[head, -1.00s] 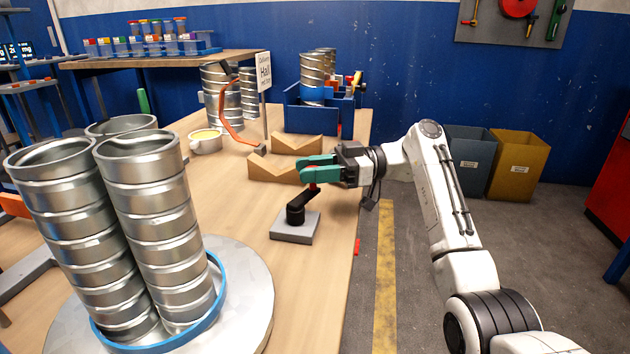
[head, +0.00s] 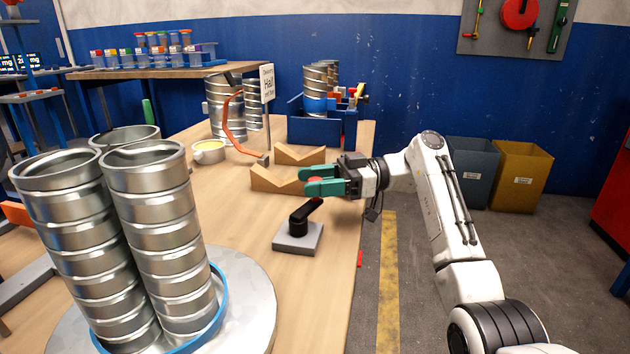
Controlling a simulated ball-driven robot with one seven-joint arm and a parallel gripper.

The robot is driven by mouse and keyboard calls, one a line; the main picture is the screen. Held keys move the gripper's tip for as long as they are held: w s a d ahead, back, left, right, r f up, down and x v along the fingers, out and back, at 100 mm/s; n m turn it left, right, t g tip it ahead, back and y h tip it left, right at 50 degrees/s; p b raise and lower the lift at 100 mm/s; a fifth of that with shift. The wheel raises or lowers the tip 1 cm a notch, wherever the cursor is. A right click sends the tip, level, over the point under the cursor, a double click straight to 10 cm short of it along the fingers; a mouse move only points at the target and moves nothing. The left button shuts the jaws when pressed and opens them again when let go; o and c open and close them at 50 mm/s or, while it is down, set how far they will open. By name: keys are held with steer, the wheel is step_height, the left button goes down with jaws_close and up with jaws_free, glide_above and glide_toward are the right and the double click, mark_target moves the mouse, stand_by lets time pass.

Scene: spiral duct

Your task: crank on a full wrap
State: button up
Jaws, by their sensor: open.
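The crank (head: 302,214) is a black arm on a grey square base (head: 297,239), standing on the bench near its right edge. A red knob (head: 315,181) shows at my gripper's fingers. My gripper (head: 308,181) has green fingers, points left and is above the crank. It is open, with the fingers around or beside the knob; I cannot tell if they touch it. Several ribbed silver spiral ducts (head: 160,235) stand on a round silver turntable (head: 255,310) inside a blue band (head: 222,300) at the front left.
Wooden V-blocks (head: 275,181) lie just behind my gripper. An orange curved arm (head: 232,130), a cream cup (head: 208,152) and a sign (head: 267,84) stand farther back. A blue rack (head: 320,130) holds more ducts. Bins (head: 520,178) stand right of the bench.

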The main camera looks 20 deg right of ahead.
steer(key=s+d+p, duration=0.1)
steer(key=d, duration=0.9)
steer(key=shift+s+d, duration=0.25)
steer(key=shift+c, duration=0.3)
